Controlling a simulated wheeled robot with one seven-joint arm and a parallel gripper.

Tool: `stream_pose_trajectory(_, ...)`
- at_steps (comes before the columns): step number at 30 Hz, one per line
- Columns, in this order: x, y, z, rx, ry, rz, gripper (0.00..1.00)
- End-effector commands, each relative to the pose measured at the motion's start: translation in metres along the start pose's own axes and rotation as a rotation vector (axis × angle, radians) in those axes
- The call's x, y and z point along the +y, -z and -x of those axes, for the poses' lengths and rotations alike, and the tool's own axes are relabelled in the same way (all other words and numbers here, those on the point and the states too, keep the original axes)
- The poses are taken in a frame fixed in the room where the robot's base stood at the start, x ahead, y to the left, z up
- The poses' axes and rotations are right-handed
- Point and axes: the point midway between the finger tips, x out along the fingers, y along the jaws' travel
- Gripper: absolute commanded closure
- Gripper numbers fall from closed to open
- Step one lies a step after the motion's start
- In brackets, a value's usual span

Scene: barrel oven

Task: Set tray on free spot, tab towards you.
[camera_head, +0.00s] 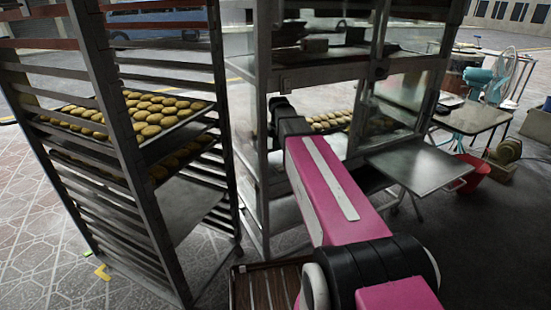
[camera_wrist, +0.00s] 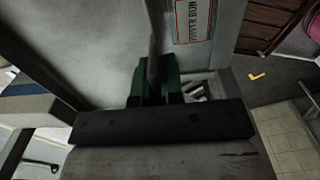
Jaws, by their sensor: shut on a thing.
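In the wrist view, the green fingers of my gripper (camera_wrist: 156,82) are closed on a thin grey edge (camera_wrist: 154,45), seen nearly edge-on, which looks like part of a tray. Whether it is the tab cannot be told. In the head view, my pink arm reaches up and left to the glass-sided cabinet (camera_head: 262,60); my fingers are hidden there. A tray of round buns (camera_head: 335,121) shows behind the arm at the cabinet, partly hidden. The rack (camera_head: 125,120) at left holds a tray of buns (camera_head: 150,112) and more buns below it. A bare grey level (camera_head: 190,208) sits lower in the rack.
A flat grey plate (camera_head: 418,167) juts out at the cabinet's right. A brown slatted wooden thing (camera_head: 262,288) lies low in front. A red bucket (camera_head: 468,174), a small table (camera_head: 475,117) and a fan (camera_head: 502,72) stand at right. A labelled panel (camera_wrist: 195,22) is close to my gripper.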

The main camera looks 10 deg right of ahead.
Motion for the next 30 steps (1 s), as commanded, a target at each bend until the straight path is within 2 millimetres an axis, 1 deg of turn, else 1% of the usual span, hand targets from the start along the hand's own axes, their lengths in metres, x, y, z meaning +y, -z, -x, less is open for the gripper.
stream_pose_trajectory(1, 0.000, 0.000, -0.010, 0.001, 0.002, 0.000, 1.00)
stream_pose_trajectory(4, 0.000, 0.000, -0.025, 0.001, 0.001, 0.000, 1.00)
stream_pose_trajectory(6, 0.000, 0.000, -0.032, 0.000, 0.001, 0.000, 1.00)
stream_pose_trajectory(11, 0.000, 0.000, -0.041, 0.000, 0.000, 0.000, 1.00)
stream_pose_trajectory(18, 0.000, 0.000, -0.069, 0.000, 0.001, 0.000, 1.00)
stream_pose_trajectory(30, 0.000, 0.000, -0.074, 0.000, 0.000, 0.000, 1.00)
